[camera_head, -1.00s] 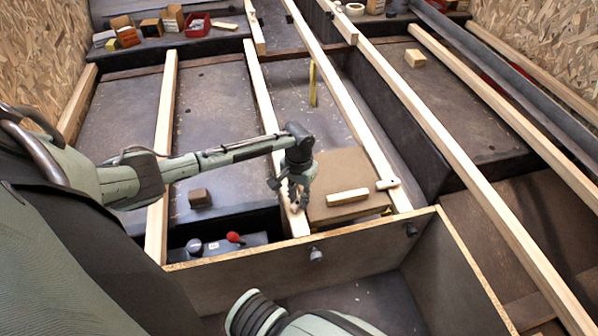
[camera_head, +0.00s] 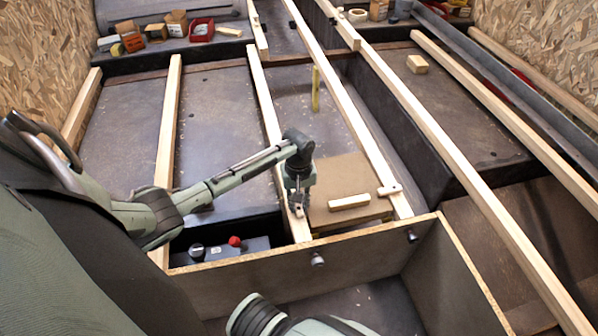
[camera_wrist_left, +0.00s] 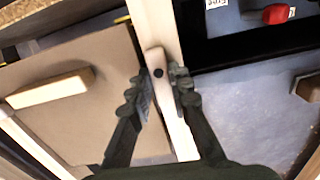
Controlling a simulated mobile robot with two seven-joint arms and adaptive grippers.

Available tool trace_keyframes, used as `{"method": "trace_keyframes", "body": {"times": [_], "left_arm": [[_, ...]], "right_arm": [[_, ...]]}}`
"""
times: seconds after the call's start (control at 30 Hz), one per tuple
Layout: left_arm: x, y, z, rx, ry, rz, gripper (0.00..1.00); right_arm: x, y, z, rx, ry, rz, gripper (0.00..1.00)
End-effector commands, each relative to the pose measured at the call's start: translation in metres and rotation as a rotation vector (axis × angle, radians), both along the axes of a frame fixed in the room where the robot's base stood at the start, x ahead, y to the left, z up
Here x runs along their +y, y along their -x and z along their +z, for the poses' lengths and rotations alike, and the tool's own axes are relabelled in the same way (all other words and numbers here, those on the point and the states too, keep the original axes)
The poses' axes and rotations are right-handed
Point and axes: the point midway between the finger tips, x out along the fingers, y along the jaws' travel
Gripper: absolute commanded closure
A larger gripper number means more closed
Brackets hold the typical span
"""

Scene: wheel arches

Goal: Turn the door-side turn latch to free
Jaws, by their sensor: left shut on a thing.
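My left gripper (camera_head: 298,204) is at the near end of a pale wooden slat, at the left edge of a brown hatch board (camera_head: 345,172). In the left wrist view its fingers (camera_wrist_left: 159,90) are shut on a wooden turn latch (camera_wrist_left: 157,58) with a dark pivot. That latch lies nearly along the slat, slightly tilted. In the head view the gripper mostly hides it. A second turn latch (camera_head: 389,190) lies across the right slat, reaching toward the board. A wooden grip block (camera_head: 349,202) is on the board; it also shows in the wrist view (camera_wrist_left: 50,88). My right gripper is out of view.
A low partition (camera_head: 350,245) stands just in front of the board. A grey box (camera_head: 222,250) with a red knob (camera_head: 235,241) sits in the recess left of the gripper. Long slats run away on both sides. A yellow upright strip (camera_head: 315,90) stands behind the board.

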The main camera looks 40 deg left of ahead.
Motion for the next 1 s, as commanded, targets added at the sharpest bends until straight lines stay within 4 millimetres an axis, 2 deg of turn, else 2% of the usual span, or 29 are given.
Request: {"method": "trace_keyframes", "body": {"times": [0.67,0.7,0.8,0.83,1.0], "left_arm": [[0.002,-0.0018,0.0015,-0.006,-0.002,0.06,1.0],[0.002,-0.0018,0.0016,-0.006,-0.002,0.06,0.76],[0.0017,-0.0014,0.0013,-0.005,-0.002,0.059,0.64],[0.0016,-0.0014,0.0012,-0.005,-0.002,0.058,0.6],[0.0011,-0.0006,0.0007,-0.003,-0.002,0.057,0.6]], "right_arm": [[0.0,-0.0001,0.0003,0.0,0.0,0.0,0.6],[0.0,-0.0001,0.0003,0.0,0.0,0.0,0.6],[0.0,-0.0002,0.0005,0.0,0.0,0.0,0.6],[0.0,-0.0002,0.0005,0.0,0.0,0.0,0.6],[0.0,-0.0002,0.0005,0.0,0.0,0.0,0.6]]}}
